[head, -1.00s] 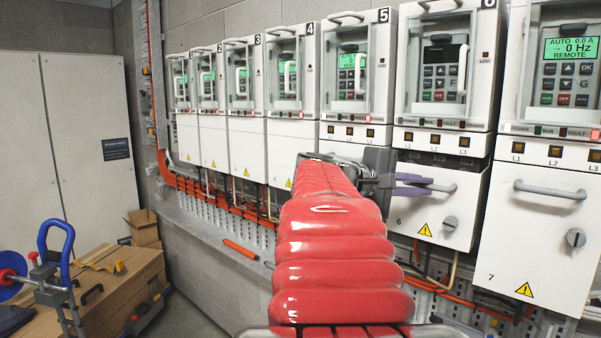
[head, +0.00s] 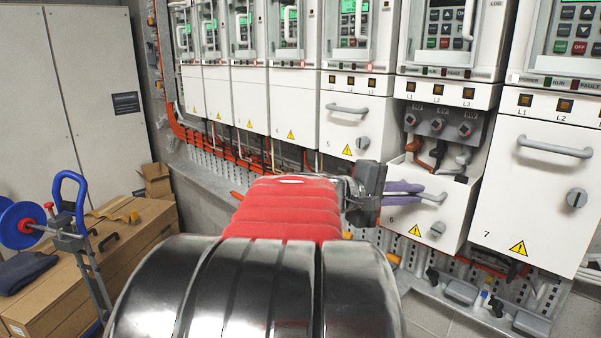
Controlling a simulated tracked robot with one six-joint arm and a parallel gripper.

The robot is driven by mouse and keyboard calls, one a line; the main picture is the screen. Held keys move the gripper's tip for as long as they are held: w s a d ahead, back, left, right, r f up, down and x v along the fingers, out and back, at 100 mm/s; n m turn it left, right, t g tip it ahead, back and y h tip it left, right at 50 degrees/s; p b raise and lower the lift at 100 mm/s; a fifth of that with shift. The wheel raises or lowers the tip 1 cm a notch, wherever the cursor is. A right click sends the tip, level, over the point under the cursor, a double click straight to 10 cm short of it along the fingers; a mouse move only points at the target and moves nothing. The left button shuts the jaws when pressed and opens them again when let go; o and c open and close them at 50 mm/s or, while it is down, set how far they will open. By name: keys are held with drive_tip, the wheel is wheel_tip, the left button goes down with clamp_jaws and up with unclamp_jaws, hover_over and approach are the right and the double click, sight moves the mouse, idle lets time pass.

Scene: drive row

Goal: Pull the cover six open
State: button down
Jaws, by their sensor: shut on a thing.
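Cover six (head: 455,208) is a white panel with a grey bar handle (head: 431,197), a yellow warning triangle and a round grey lock. It stands lower than its neighbours and leans out at the top. The opening above it shows a grey terminal block (head: 437,124) with several round terminals and thick cables. My gripper (head: 405,193), with purple finger pads, is shut on the handle at its left part. My red-sleeved arm hides the area left of the gripper.
Cover seven (head: 535,190) is closed on the right, its handle sticking out. Cover five (head: 352,115) is closed on the left. Wooden boxes (head: 140,245) and a blue-handled tool stand (head: 70,225) are at lower left. Orange cables run along the wall below the covers.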

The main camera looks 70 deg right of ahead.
drive_tip(key=shift+s+f, duration=0.1)
drive_tip(key=shift+f, duration=0.3)
drive_tip(key=c, duration=1.8)
unclamp_jaws()
drive_tip(key=shift+s, duration=0.1)
drive_tip(key=v, duration=1.4)
drive_tip(key=shift+d, duration=0.1)
